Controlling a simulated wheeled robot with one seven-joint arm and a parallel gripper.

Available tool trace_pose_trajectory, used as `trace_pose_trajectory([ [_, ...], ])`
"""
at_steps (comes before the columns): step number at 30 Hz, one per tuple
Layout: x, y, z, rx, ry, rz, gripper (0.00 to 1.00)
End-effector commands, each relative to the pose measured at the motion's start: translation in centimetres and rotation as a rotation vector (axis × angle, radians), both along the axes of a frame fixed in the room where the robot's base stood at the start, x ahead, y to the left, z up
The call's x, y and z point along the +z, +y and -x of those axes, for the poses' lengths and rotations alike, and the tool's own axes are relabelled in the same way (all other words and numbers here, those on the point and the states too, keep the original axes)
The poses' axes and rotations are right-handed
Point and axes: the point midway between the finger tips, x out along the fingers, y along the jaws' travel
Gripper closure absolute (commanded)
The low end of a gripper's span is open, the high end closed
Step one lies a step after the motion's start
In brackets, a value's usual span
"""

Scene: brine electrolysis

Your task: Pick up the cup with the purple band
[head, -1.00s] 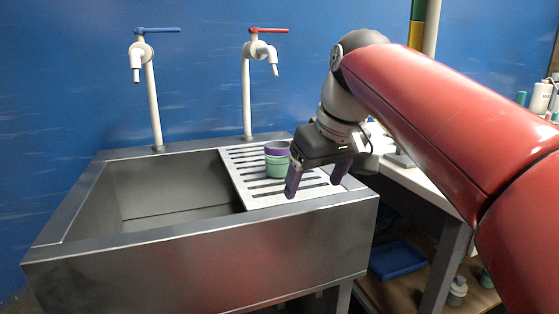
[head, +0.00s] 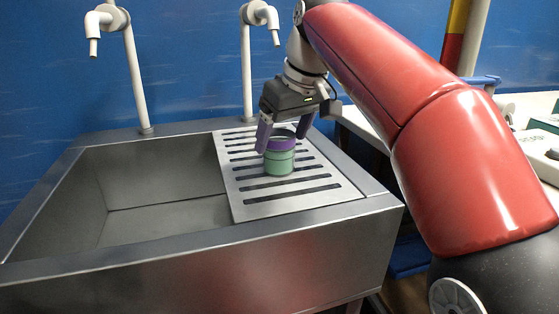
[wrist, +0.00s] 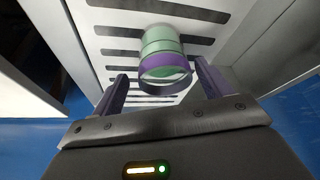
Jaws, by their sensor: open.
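The cup with the purple band (head: 280,155) is green with a purple rim band and stands upright on the slotted drainboard (head: 255,208) of the sink. In the wrist view the cup (wrist: 162,48) shows its open mouth toward the camera. My gripper (head: 284,142) is open and points down, with a purple finger to the left and right of the cup's upper part. In the wrist view the fingers (wrist: 164,82) lie on either side of the purple rim. I cannot tell whether either finger touches it.
The steel sink basin (head: 100,222) opens left of the drainboard. Two white taps, a left one (head: 135,75) and a right one (head: 247,70), rise behind it. A blue wall (head: 190,60) closes the back. A bench with equipment (head: 545,140) stands at the right.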

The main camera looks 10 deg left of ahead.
Motion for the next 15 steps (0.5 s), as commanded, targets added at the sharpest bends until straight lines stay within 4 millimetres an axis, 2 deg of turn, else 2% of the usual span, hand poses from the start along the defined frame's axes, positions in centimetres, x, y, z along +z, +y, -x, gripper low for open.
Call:
trace_pose_trajectory([
  [3,-2.0,0.9,0.0,0.001,0.002,0.001,0.23],
  [7,-3.5,1.4,-0.3,0.0,0.001,0.001,0.23],
  [15,-4.0,1.6,-0.5,0.0,-0.001,0.001,0.23],
])
